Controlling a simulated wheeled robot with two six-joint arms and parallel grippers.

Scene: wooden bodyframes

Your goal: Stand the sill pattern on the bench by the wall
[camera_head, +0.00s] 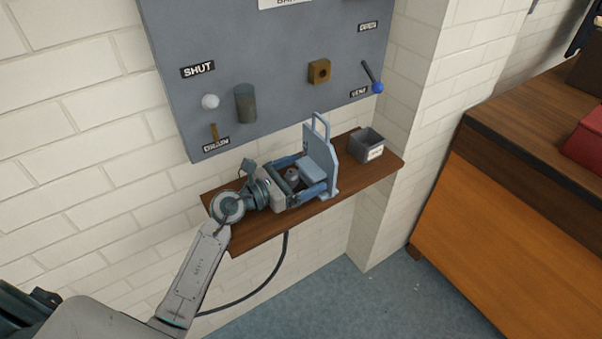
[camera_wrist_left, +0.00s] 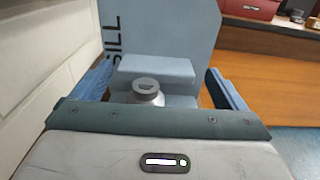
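The sill pattern (camera_head: 321,159) is a light blue plate with a loop handle on top and a block on its near face. It stands upright on the narrow wooden bench (camera_head: 240,239) by the wall. In the left wrist view the pattern (camera_wrist_left: 188,32) shows dark letters "SILL" running up its left side. My left gripper (camera_head: 306,174) is level with the block, one blue finger on each side of it. In the left wrist view the fingers look spread, with a small gap at the right of the block. My right gripper is out of view.
A small open grey box (camera_head: 366,146) stands on the bench right of the pattern. A grey wall panel (camera_head: 280,90) with knobs and levers hangs above. A large wooden counter (camera_head: 520,180) with a red case (camera_head: 586,140) stands at the right. A dark cable hangs below the bench.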

